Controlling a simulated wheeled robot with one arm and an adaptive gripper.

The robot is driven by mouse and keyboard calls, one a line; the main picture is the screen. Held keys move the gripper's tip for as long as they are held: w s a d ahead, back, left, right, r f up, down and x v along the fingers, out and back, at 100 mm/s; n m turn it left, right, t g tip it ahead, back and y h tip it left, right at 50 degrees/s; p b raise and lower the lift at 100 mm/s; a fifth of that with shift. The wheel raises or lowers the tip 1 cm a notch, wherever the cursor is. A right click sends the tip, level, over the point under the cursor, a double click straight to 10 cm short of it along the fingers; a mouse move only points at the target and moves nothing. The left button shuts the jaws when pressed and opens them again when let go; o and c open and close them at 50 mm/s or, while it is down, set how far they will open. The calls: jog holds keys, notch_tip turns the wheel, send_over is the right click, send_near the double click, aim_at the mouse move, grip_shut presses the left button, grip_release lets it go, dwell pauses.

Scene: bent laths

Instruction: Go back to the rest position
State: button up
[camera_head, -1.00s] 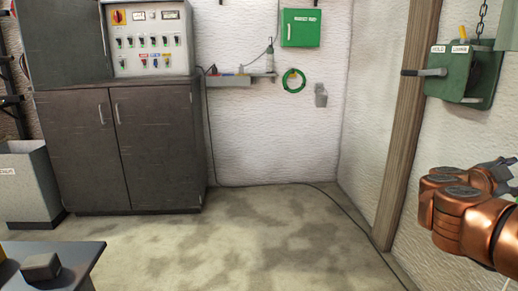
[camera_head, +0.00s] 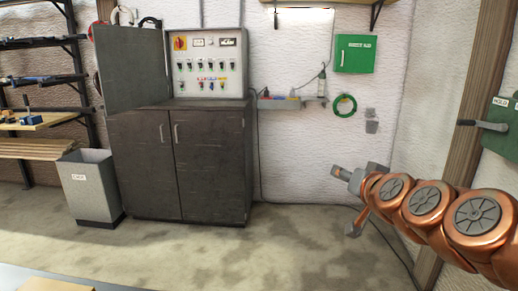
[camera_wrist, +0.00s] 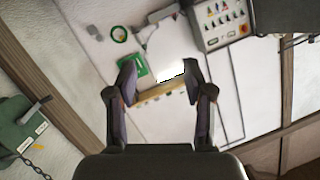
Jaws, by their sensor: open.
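My gripper (camera_head: 349,200) reaches out at the right of the head view on my copper-coloured arm. Its two fingers are spread apart and nothing is between them. In the wrist view my gripper (camera_wrist: 158,85) is also open and empty, with the wall and a bright patch beyond its fingers. In the head view it is in front of the white wall, right of the dark cabinet (camera_head: 178,165), and touches nothing that I can see.
A green lever box (camera_head: 500,130) is on the right wall by a wooden post (camera_head: 474,95). A grey bin (camera_head: 92,190) stands left of the cabinet. A small shelf (camera_head: 290,103) and a green first-aid box (camera_head: 354,54) are on the wall. The floor (camera_head: 230,245) in front is clear.

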jog(key=s+a+f+n+g+y+p, duration=0.1)
jog(key=s+a+f+g+p, duration=0.15)
jog(key=s, duration=0.25)
jog(key=s+a+f+n+g+p, duration=0.1)
jog(key=s+a+n+g+p, duration=0.1)
jog(key=s+a+g+p, duration=0.15)
jog(key=s+a+f+n+g+y+p, duration=0.1)
jog(key=s+a+f+g+p, duration=0.15)
jog(key=s, duration=0.35)
jog(key=s+d+g+h+p, duration=0.1)
jog(key=s+d+g+p, duration=0.1)
jog(key=s, duration=0.9)
jog(key=s+d+g+h+p, duration=0.2)
jog(key=s+g+p, duration=0.2)
jog(key=s, duration=0.7)
jog(key=shift+s+d+f+g+p, duration=0.3)
jog(key=shift+g+p, duration=0.1)
jog(key=shift+g, duration=0.85)
